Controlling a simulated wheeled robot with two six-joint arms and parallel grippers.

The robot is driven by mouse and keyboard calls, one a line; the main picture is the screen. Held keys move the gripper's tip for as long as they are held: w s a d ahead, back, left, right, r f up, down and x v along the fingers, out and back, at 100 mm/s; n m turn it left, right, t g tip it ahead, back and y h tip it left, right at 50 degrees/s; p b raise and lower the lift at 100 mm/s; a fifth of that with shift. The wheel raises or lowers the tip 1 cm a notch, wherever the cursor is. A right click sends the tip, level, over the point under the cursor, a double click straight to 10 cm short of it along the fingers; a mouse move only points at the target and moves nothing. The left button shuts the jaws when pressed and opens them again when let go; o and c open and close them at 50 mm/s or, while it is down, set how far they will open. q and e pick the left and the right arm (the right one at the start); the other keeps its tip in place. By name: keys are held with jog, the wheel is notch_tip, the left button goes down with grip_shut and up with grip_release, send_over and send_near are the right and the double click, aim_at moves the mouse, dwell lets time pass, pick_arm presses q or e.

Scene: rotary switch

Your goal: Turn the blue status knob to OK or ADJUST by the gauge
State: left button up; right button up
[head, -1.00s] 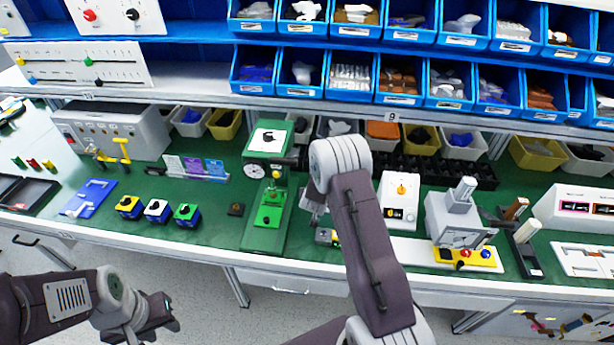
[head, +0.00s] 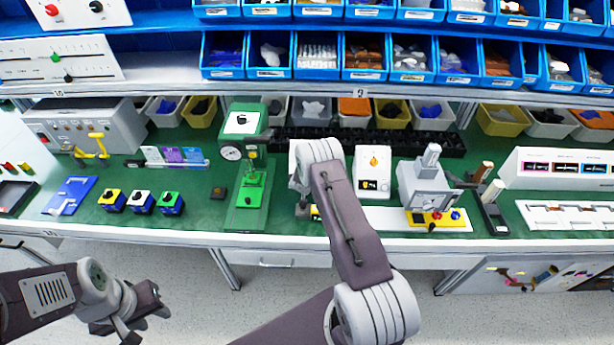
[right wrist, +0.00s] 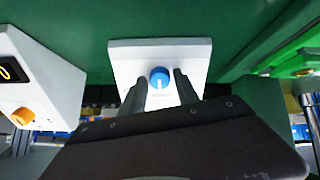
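The blue knob (right wrist: 159,77) sits on a white panel (right wrist: 120,58) in the right wrist view. Its white pointer line runs toward the bottom of that picture. My right gripper (right wrist: 160,82) is open, with one finger on each side of the knob and gaps showing; I cannot tell how deep the fingers reach. In the head view my right forearm hides the knob and its panel. A round gauge (head: 231,153) is on the green press (head: 245,205) left of that arm. My left gripper (head: 135,312) hangs low in front of the bench; its finger opening is unclear.
A white box with an orange knob (head: 373,160) stands right of my right arm, and a grey device (head: 422,185) beyond it. Several knob boxes (head: 141,202) stand left of the press. Blue bins (head: 318,55) fill the shelf above. The bench's front edge is mostly clear.

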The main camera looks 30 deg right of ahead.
jog(key=shift+w+f, duration=0.1)
jog(key=shift+w, duration=0.05)
jog(key=shift+d, duration=0.1)
grip_shut()
jog(key=shift+m, duration=0.4)
jog(key=shift+m+b, duration=0.35)
jog(key=shift+m, duration=0.35)
jog(key=m, duration=0.2)
jog(key=shift+m, duration=0.3)
jog(key=m+g, duration=0.1)
jog(key=m, duration=0.2)
jog(key=shift+m, duration=2.3)
